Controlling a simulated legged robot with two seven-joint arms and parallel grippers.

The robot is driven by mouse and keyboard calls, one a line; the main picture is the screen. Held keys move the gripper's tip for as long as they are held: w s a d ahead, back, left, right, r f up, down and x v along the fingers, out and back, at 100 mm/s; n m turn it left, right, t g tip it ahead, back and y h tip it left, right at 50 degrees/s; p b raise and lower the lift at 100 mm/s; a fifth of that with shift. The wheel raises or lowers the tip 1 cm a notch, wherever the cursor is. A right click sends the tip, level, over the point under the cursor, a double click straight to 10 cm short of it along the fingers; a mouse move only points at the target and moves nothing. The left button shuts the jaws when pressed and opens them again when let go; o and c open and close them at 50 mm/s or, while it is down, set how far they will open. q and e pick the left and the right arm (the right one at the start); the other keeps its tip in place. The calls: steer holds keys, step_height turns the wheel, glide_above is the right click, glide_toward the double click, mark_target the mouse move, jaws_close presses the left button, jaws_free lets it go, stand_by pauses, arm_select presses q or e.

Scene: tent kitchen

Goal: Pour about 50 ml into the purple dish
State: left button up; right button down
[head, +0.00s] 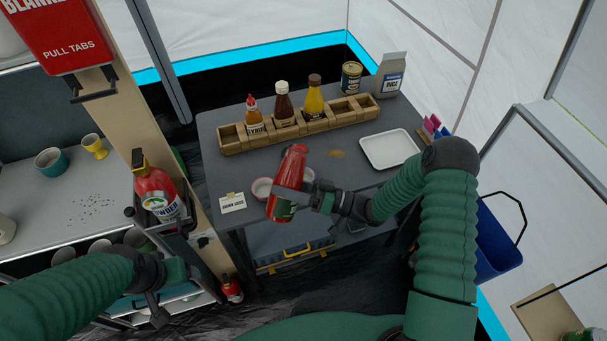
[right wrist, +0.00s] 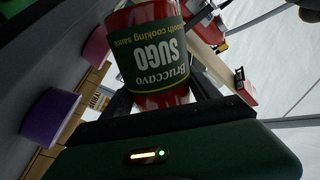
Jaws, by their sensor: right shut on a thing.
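A red sauce bottle with a dark green SUGO label (head: 289,172) is held above the table, leaning slightly, its narrow end toward the back. My right gripper (head: 308,198) is shut around it; the bottle also shows close up in the right wrist view (right wrist: 160,65). The purple dish (right wrist: 50,117) shows at the left of the right wrist view, apart from the bottle. A pink dish (right wrist: 97,46) stands beyond it. In the head view, a pinkish dish (head: 261,189) shows left of the bottle; the bottle and gripper partly hide this area. My left gripper (head: 160,312) is at lower left, its jaws unclear.
A wooden rack (head: 235,142) with several bottles stands at the back. A small card (head: 232,202) stands at the front left. A fire extinguisher (head: 157,192) is mounted on the post beside the table.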

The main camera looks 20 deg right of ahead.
steer(key=shift+s+a+f+m, duration=0.1)
steer(key=shift+a+m, duration=0.1)
steer(key=shift+m, duration=0.3)
steer(key=shift+s+a+f+m+t, duration=0.2)
steer(key=shift+s+m+t, duration=0.15)
steer(key=shift+m, duration=0.45)
steer(key=shift+a, duration=0.1)
steer(key=shift+w+d+f+m, duration=0.15)
steer(key=shift+w+d+m, duration=0.15)
steer(key=shift+m, duration=0.1)
steer(key=shift+f+m+t, duration=0.15)
steer(key=shift+m+t, duration=0.2)
steer(key=shift+m, duration=0.15)
steer(key=shift+s+a, duration=0.1)
steer(key=shift+s, duration=0.05)
steer(key=shift+s+a+f+m, duration=0.15)
steer(key=shift+s+a+m, duration=0.15)
steer(key=shift+s+a+f+m, duration=0.1)
steer(key=shift+s+a+m, duration=0.15)
steer(key=shift+a+m, duration=0.05)
stand_by(0.5)
